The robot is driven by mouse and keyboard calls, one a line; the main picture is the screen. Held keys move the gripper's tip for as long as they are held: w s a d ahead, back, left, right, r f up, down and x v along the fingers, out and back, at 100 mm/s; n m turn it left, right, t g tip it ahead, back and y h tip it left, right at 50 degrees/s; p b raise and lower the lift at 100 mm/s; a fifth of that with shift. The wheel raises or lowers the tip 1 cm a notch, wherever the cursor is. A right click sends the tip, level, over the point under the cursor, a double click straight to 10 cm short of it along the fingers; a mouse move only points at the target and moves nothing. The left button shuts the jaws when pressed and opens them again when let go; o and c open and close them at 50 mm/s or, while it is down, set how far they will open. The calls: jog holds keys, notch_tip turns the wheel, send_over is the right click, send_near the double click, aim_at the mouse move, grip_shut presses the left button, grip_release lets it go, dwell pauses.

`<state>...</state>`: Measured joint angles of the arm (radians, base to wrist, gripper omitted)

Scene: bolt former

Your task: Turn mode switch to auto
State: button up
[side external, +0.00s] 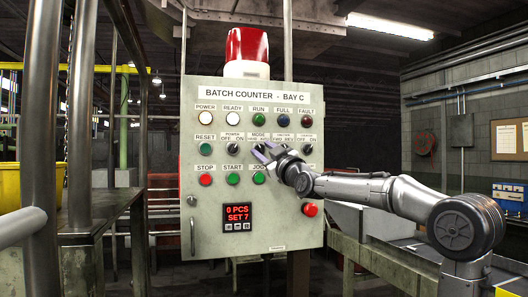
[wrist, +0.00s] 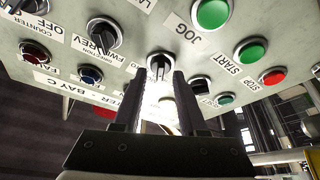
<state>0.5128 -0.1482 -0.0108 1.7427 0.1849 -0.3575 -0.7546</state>
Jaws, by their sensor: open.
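The mode switch (wrist: 158,65) is a black rotary knob on the grey control panel (side external: 225,190). In the wrist view it shows just beyond and between my fingertips. Its handle looks roughly in line with my fingers there; which label it points to I cannot tell. In the side view my gripper (side external: 264,151) is at the panel over the MODE place and hides most of the knob and part of its label. My gripper also shows in the wrist view (wrist: 157,78), open, with one finger on each side of the knob. Contact with it is unclear.
Other black knobs flank it, including the power knob (side external: 232,149) and the forward/reverse knob (wrist: 104,34). The green JOG button (side external: 258,178) is below, and indicator lamps such as RUN (side external: 258,119) are above. A red button (side external: 310,210) sits at lower right.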

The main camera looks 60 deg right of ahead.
grip_shut()
jog(key=shift+m+h, duration=0.3)
jog(key=shift+m, duration=0.1)
jog(key=m+g+h, duration=0.1)
jog(key=m, duration=0.2)
jog(key=m+g+h, duration=0.1)
jog(key=m+h, duration=0.1)
jog(key=m, duration=0.2)
jog(key=shift+w+a+f+m, duration=0.1)
jog(key=shift+w+a+m, duration=0.05)
jog(key=shift+m, duration=0.15)
jog(key=m+g+h, duration=0.1)
jog(key=m, duration=0.2)
jog(key=m+g+h, duration=0.1)
jog(key=m, duration=0.2)
jog(key=m+g, duration=0.1)
jog(key=m, duration=0.1)
jog(key=shift+m+g+h, duration=0.4)
jog(key=shift+m+g, duration=0.3)
grip_release()
jog(key=shift+a, duration=0.1)
